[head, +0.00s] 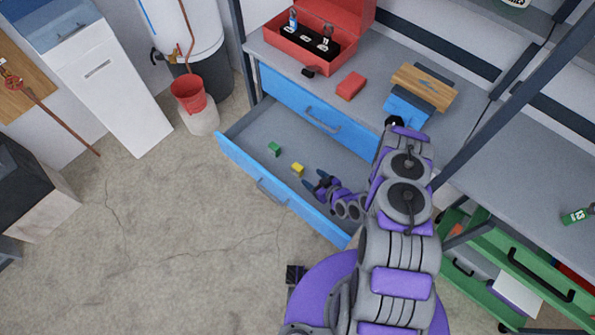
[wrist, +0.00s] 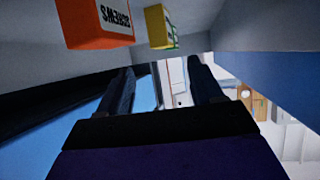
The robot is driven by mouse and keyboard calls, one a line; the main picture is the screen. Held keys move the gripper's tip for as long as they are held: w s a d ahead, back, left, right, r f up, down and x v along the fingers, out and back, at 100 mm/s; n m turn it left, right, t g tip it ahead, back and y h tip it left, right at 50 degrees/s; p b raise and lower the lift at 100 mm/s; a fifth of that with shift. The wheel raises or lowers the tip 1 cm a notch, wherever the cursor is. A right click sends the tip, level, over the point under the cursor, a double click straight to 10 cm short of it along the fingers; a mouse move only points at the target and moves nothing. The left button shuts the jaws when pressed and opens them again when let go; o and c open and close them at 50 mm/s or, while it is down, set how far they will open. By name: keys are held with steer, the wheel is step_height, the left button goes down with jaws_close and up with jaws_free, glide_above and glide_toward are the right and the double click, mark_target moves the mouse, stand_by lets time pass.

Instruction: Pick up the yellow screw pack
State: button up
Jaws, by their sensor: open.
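The small yellow screw pack (head: 297,168) lies in the open blue drawer (head: 240,154), next to a green pack (head: 274,148). In the wrist view the yellow pack (wrist: 154,27) shows at the top centre, with a green patch at its right side. My gripper (head: 316,181) is over the drawer, just to the right of the yellow pack, with its fingers pointing toward it. In the wrist view my gripper (wrist: 163,82) has its two fingers spread and nothing between them. The yellow pack is beyond the fingers, apart from them.
An orange box marked SCREWS (wrist: 98,22) is nearer at the wrist view's upper left; I cannot place it in the head view. The drawer front (head: 278,195) and sides bound the space. A red block (head: 350,86) and red toolbox (head: 310,42) sit on the workbench above.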

mark_target(297, 166)
steer(key=x, duration=0.3)
steer(key=shift+w+a+f+b, duration=0.1)
steer(key=shift+w+a+b, duration=0.05)
steer(key=shift+b, duration=0.25)
steer(key=shift+a+r+b+x, duration=0.1)
steer(key=shift+b+x, duration=0.45)
steer(key=shift+x, duration=0.75)
steer(key=shift+a+r+b+x, duration=0.1)
steer(key=shift+b+x, duration=0.4)
steer(key=shift+x, duration=0.85)
steer(key=shift+r, duration=0.1)
jaws_close()
steer(key=shift+r, duration=0.15)
